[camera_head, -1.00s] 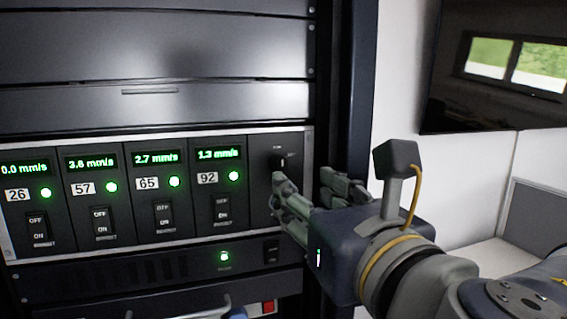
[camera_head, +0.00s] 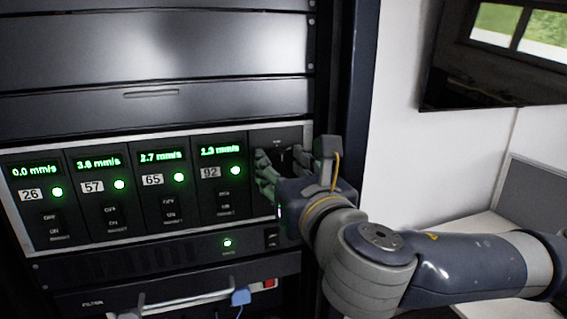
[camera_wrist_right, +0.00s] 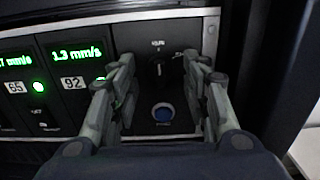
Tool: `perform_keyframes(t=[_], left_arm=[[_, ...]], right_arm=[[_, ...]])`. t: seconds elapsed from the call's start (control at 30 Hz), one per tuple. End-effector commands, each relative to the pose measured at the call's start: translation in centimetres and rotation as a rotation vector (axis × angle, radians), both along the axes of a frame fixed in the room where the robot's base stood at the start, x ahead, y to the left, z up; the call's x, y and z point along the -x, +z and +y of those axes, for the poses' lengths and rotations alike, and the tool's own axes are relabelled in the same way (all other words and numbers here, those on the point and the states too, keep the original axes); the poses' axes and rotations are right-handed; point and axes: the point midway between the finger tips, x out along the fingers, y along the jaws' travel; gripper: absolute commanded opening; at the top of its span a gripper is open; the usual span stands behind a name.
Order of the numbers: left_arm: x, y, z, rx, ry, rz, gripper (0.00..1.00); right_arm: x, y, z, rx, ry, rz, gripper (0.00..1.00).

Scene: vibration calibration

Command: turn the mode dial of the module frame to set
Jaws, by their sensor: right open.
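The module frame (camera_head: 20,217) is a row of black modules with green readouts in a dark rack. Its right end panel carries the mode dial (camera_wrist_right: 158,67), a small black knob with a light pointer mark and small labels too blurred to read surely. A round blue button (camera_wrist_right: 163,112) sits below the dial. My right gripper (camera_head: 272,168) is at this panel, and in the right wrist view (camera_wrist_right: 166,66) its fingers stand apart, one on each side of the dial. The dial is between them with gaps visible; contact is not seen. My left gripper is not in view.
Modules with green lamps and switches, such as the one labelled 92 (camera_head: 217,190), stand left of my right gripper. A drawer handle (camera_head: 185,300) with a blue item (camera_head: 240,297) is below. The rack's right post (camera_head: 352,90) and a wall screen (camera_head: 490,60) are to the right.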

Motion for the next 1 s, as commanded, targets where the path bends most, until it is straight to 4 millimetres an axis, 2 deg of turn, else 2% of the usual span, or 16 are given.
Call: perform_keyframes(t=[0.1, 0.13, 0.3, 0.67, 1.0], left_arm=[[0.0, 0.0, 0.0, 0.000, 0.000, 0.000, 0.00], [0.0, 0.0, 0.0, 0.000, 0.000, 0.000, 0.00], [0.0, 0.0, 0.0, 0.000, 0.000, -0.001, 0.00], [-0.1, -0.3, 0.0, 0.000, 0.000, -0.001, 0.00], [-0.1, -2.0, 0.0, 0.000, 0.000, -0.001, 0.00]], right_arm=[[0.0, 0.0, 0.0, 0.000, 0.000, 0.001, 0.43], [0.0, 0.0, 0.0, 0.000, 0.000, 0.000, 0.38], [0.0, 0.0, 0.0, 0.000, 0.000, 0.001, 0.00], [0.0, -0.1, 0.0, -0.027, -0.001, 0.010, 0.00], [0.1, -0.3, 0.1, -0.225, 0.000, 0.074, 0.00]])
